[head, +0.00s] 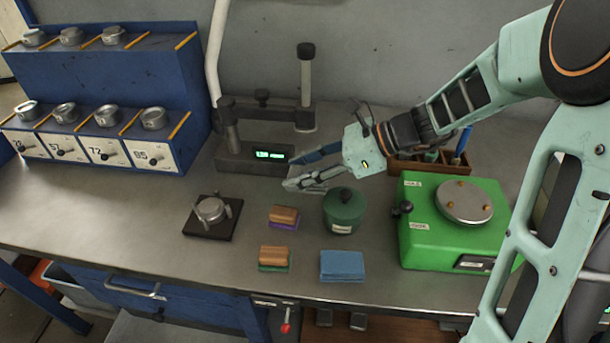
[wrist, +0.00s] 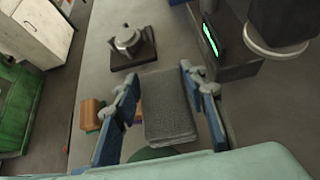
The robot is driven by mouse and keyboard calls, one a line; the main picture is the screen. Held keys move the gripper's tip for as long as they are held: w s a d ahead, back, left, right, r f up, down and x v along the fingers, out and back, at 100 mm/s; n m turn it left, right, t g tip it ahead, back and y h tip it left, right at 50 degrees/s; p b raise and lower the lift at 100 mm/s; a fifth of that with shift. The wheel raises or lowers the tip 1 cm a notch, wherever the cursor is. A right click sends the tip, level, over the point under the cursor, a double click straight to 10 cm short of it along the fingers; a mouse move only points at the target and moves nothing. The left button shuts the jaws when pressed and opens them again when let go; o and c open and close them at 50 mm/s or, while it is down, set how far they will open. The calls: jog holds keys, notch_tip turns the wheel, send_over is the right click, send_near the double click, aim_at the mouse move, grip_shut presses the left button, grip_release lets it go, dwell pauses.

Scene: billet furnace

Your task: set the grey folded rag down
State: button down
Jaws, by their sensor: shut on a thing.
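The grey folded rag (wrist: 170,112) is between the two blue-padded fingers of my gripper (wrist: 162,105) in the wrist view. My gripper is shut on it and holds it above the bench. In the head view my gripper (head: 308,168) is over the bench, behind the dark green lidded pot (head: 345,211) and in front of the instrument with the green display (head: 255,158). The rag cannot be made out clearly there.
A blue folded cloth (head: 342,266) and two wood-backed blocks (head: 284,215) (head: 275,257) lie near the front. A dark stand (head: 209,218) is left, a green machine (head: 455,225) right, a blue rack (head: 100,95) far left. Bare bench (head: 150,225) lies left of the stand.

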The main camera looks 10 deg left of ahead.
aim_at(303, 165)
jog(key=w, duration=0.1)
jog(key=w+f, duration=0.1)
jog(key=w, duration=0.1)
jog(key=w+f, duration=0.1)
jog(key=shift+w+a+f, duration=0.15)
jog(key=shift+w+f, duration=0.05)
jog(key=shift+w, duration=0.05)
jog(key=shift+f+b, duration=0.3)
jog(key=shift+f, duration=2)
jog(key=shift+f, duration=0.2)
jog(key=c, duration=1.5)
grip_release()
jog(key=shift+r, duration=0.1)
